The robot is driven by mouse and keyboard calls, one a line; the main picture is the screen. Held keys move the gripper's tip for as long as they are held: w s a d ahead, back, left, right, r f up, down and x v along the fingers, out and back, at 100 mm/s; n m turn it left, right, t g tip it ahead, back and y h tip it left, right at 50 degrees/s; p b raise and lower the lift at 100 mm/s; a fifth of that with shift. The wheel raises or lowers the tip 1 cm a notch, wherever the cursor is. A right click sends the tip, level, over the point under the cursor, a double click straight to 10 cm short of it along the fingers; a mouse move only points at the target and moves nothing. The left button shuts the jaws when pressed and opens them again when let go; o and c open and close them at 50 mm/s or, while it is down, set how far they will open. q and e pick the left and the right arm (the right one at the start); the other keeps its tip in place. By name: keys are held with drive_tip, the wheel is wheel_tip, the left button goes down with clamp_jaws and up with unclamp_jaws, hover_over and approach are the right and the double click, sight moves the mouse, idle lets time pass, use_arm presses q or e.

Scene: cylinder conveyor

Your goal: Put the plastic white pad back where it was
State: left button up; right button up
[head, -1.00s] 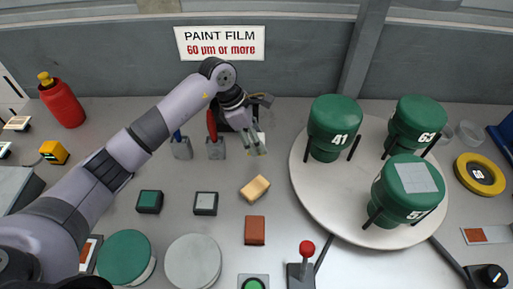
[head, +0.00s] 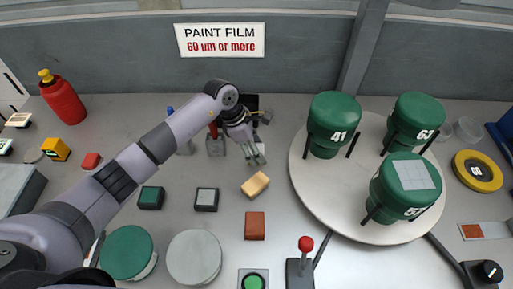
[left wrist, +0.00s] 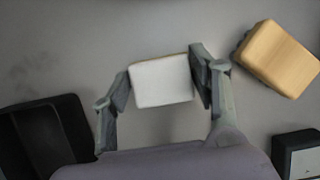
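The plastic white pad (left wrist: 162,82) lies between the two fingers of my left gripper (left wrist: 163,85) in the left wrist view. Both fingers touch its sides, so the gripper looks shut on it. In the head view my left gripper (head: 256,155) points down at the table behind the tan block (head: 255,184). There the fingers mostly hide the pad. I cannot tell whether the pad rests on the table or is just above it. My right gripper is not in view.
The tan block also shows at upper right in the left wrist view (left wrist: 280,58). A round white turntable (head: 302,185) with three green drums stands to the right. A red-brown block (head: 255,225) and a red-knobbed lever (head: 305,246) are nearer the front. A black holder stands behind the gripper.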

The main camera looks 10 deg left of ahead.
use_arm(q)
drive_tip(key=o, duration=0.3)
drive_tip(key=shift+r, duration=0.2)
drive_tip(key=shift+a+r, duration=0.2)
drive_tip(key=shift+r, duration=0.1)
drive_tip(key=b+v, duration=0.2)
drive_tip(key=v, duration=0.9)
drive_tip(key=shift+s, duration=0.1)
